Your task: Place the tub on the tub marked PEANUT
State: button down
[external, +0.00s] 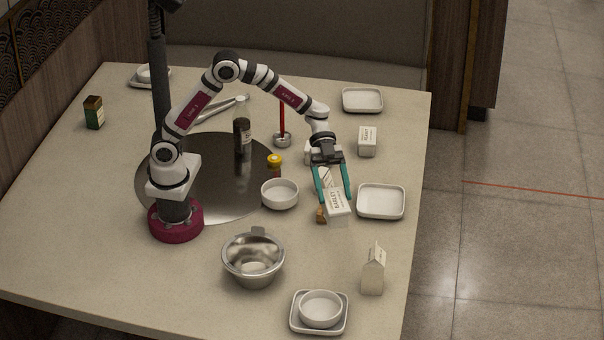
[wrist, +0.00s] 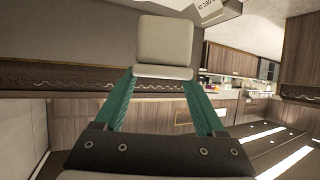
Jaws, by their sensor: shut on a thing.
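A white tub (external: 338,213) with dark print, which seems to read BARLEY, is between the teal fingers of my gripper (external: 335,196). It looks tilted, and I cannot tell whether it touches the table. In the wrist view, my gripper (wrist: 163,85) is shut on a pale block-like body (wrist: 166,42). A second white tub (external: 367,141) with small print stands behind and to the right of my gripper, apart from it. Its print is too small to read surely, so I cannot confirm a PEANUT mark.
A square white dish (external: 381,202) lies just right of the held tub, and another (external: 362,100) lies farther back. A white carton (external: 373,272) stands at the front right. A white bowl (external: 280,193), a yellow-capped jar (external: 274,165) and a steel bowl (external: 253,262) are to the left.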

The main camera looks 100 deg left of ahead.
aim_at(334, 193)
notch_tip(334, 193, up, 8)
jog(key=shift+f, duration=0.2)
jog(key=w+a+n+t+y, duration=0.4)
jog(key=w+a+n+t, duration=0.2)
jog(key=w+a, duration=0.3)
jog(key=w+a+n+t+y, duration=0.1)
jog(key=w+a+n+y, duration=0.2)
jog(key=a+n+y, duration=0.45)
jog(key=w+a+n+y, duration=0.2)
jog(key=a+n+y, duration=0.25)
jog(key=a, duration=0.55)
jog(key=s+a+n+g+y, duration=0.75)
jog(key=s+a+n, duration=0.2)
jog(key=a, duration=0.35)
notch_tip(334, 193, down, 10)
jog(key=s+f, duration=0.1)
jog(key=s+a+f, duration=0.2)
jog(key=a+f, duration=0.9)
jog(key=shift+a, duration=0.3)
jog(key=shift+f+m, duration=0.15)
jog(key=shift+m, duration=0.1)
